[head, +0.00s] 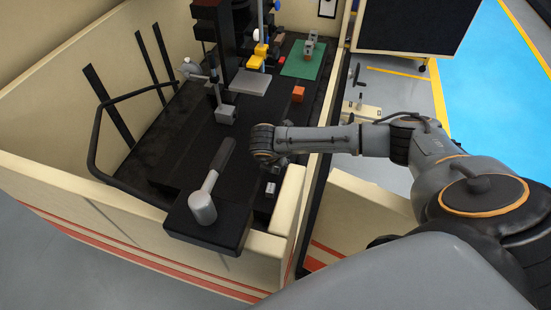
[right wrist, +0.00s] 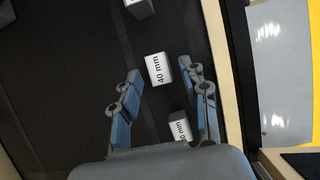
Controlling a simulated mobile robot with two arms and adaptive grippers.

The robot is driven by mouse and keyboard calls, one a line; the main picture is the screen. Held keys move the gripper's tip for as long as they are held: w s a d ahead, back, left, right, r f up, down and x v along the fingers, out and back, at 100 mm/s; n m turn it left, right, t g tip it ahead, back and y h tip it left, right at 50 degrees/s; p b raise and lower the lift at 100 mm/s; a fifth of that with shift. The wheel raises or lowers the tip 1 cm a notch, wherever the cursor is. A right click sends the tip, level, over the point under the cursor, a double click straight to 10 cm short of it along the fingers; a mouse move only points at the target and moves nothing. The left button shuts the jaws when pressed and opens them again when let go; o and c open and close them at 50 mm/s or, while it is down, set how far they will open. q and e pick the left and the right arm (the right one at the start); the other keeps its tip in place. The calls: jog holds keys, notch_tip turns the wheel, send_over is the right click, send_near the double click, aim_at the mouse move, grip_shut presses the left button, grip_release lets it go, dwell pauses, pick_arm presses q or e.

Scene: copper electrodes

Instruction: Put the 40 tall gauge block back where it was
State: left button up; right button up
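A pale block marked "40 mm" (right wrist: 160,70) shows in the right wrist view on a dark surface. My right gripper (right wrist: 161,76) is open, with its blue-padded fingers on either side of this block in the picture. A clear gap shows on both sides, and I cannot tell how far above the block the fingertips are. A second marked block (right wrist: 180,127) lies nearer the palm, its label partly cut off. In the head view a small grey block (head: 270,188) shows just below the right gripper (head: 264,172). My left gripper is out of view.
Another block (right wrist: 140,7) is cut off at the wrist view's top edge. A cream enclosure wall (head: 289,198) stands close by the right gripper. Further back are an orange block (head: 298,94), a green mat (head: 296,70) with grey blocks, and a grey plate (head: 250,83).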

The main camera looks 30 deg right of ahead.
jog(key=p+v, duration=0.6)
jog(key=v, duration=0.6)
jog(key=shift+p, duration=0.4)
jog(key=shift+s, duration=0.15)
